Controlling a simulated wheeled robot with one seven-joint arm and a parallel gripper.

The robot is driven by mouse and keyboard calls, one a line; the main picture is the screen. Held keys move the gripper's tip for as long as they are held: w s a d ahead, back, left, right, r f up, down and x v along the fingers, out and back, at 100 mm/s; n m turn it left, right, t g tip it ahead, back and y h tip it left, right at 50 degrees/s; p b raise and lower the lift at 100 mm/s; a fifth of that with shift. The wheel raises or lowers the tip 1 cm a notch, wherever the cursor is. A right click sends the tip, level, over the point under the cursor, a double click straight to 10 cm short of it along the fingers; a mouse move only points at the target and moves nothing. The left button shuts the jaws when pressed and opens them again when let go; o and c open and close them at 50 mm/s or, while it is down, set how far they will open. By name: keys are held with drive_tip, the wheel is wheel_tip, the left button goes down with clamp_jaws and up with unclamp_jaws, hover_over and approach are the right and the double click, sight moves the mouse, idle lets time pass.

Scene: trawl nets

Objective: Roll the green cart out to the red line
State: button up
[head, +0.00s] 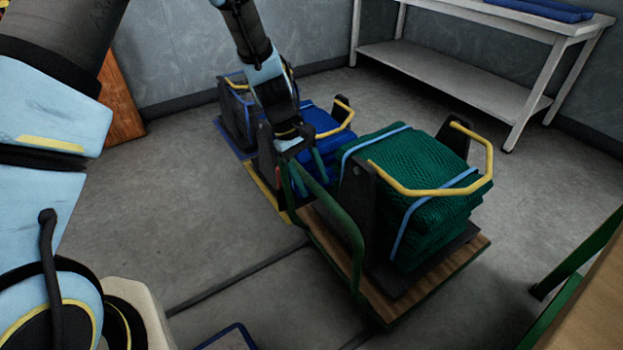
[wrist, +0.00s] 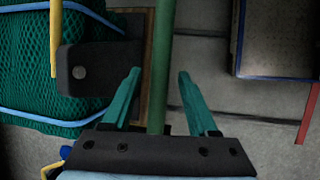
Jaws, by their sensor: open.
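The green cart (head: 348,232) has a wooden deck and a green tubular handle, and stands at the centre right in the head view. It carries a green net bundle (head: 418,175) with blue straps in a dark cradle with a yellow bar. My gripper (head: 307,172) is at the handle's upper part. In the wrist view its two teal fingers (wrist: 160,88) are open, one on each side of the green handle bar (wrist: 160,60), with gaps visible. A short piece of the red line (wrist: 307,118) shows on the floor at the wrist view's right edge.
A grey table (head: 440,72) is along the back wall. A blue-edged platform (wrist: 278,40) lies beyond the handle. Green-framed wooden furniture (head: 590,300) is at right.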

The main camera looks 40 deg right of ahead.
clamp_jaws()
idle(0.3)
idle(1.1)
